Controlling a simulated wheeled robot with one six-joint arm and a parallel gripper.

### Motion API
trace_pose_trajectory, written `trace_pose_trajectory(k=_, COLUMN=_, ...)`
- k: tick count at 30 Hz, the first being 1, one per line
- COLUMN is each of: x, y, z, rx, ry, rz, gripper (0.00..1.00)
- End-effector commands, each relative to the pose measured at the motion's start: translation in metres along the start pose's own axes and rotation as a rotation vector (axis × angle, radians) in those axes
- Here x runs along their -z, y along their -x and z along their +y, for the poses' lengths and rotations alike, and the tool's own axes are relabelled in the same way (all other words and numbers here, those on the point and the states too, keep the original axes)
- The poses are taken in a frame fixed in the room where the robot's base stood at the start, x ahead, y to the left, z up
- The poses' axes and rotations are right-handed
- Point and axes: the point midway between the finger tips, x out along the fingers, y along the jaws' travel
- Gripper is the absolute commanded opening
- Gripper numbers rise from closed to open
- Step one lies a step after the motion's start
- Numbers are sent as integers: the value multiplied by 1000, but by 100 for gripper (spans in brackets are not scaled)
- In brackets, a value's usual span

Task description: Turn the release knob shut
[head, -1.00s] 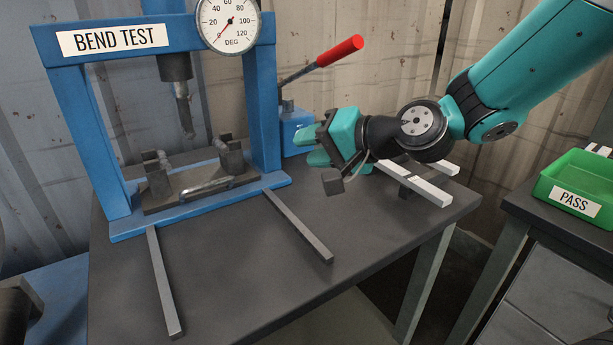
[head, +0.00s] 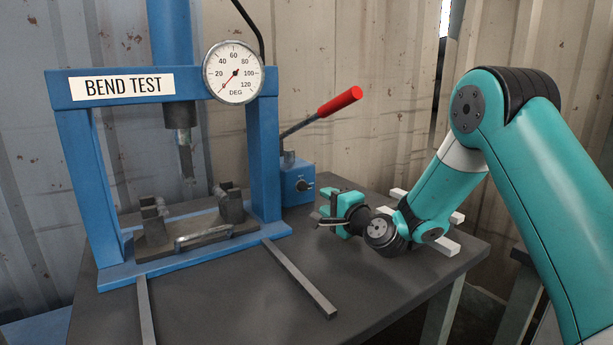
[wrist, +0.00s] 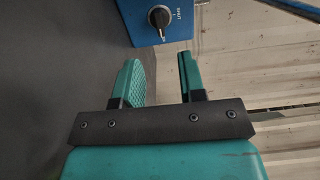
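The release knob (head: 304,185) is a small dark round knob on the face of the blue pump block (head: 292,168) beside the press. In the wrist view the knob (wrist: 159,17) is near the top edge, with a pale pointer and small lettering to its right. My gripper (head: 326,206) is to the right of the pump block in the head view, low over the table and apart from the knob. In the wrist view my gripper (wrist: 160,74) has its two teal fingers apart with nothing between them. The knob lies beyond the fingertips, roughly in line with the gap.
The blue press frame (head: 73,180) with its dial (head: 234,72) stands left. A red-handled lever (head: 340,101) rises from the pump block. Dark rails (head: 298,278) extend forward; pale bars (head: 440,245) lie under my arm.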

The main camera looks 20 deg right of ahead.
Motion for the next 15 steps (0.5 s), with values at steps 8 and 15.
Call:
trace_pose_trajectory(k=8, x=-2, y=-50, z=-7, rx=0, ry=1, rz=-3, gripper=37)
trace_pose_trajectory(k=15, x=-1, y=-84, z=-2, rx=1, ry=2, rz=-2, gripper=37)
